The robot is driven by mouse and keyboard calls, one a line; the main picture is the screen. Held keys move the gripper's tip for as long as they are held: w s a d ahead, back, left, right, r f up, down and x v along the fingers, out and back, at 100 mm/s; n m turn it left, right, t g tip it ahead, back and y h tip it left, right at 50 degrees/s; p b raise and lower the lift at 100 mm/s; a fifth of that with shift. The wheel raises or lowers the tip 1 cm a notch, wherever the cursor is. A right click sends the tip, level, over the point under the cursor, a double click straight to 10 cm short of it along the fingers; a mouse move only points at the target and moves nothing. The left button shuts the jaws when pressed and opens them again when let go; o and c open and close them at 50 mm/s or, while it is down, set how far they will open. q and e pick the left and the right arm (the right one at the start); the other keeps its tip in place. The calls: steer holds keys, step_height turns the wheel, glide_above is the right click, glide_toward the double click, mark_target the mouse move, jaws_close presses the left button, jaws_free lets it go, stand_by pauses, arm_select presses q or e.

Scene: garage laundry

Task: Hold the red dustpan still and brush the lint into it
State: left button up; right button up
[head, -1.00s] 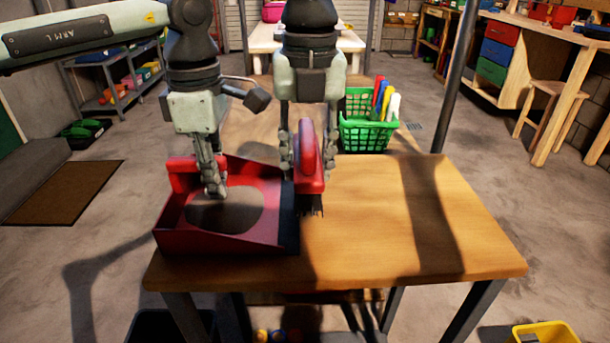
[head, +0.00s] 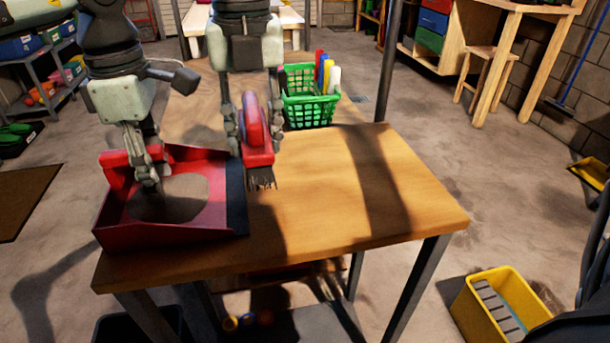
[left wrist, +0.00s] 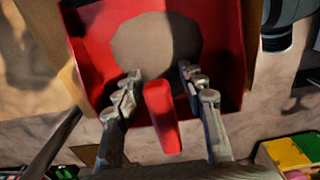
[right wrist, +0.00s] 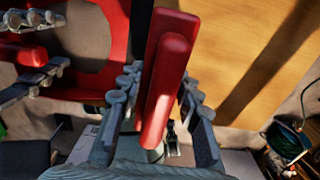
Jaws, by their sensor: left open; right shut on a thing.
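The red dustpan (head: 165,233) lies at the left end of the wooden table, its dark lip (head: 237,200) facing right. A flat round grey-brown patch (head: 185,200) shows inside it; I cannot tell whether it is lint. My left gripper (head: 150,178) is over the pan. In the left wrist view its fingers (left wrist: 160,76) are open on either side of the pan's red handle (left wrist: 162,118), apart from it. My right gripper (head: 253,143) is shut on the red brush (head: 254,115), also in the right wrist view (right wrist: 166,72). The dark bristles (head: 262,179) are just right of the lip.
A green basket (head: 308,108) with coloured bottles stands behind the brush at the table's back. The table's right part (head: 410,205) is bare. A yellow bin (head: 500,308) stands on the floor at right. A stool (head: 488,75) and workbench are farther back.

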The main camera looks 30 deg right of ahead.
arm_select(q)
steer(key=shift+r, duration=0.1)
step_height(320, 180, up, 12)
steer(key=shift+f, duration=0.1)
stand_by(0.4)
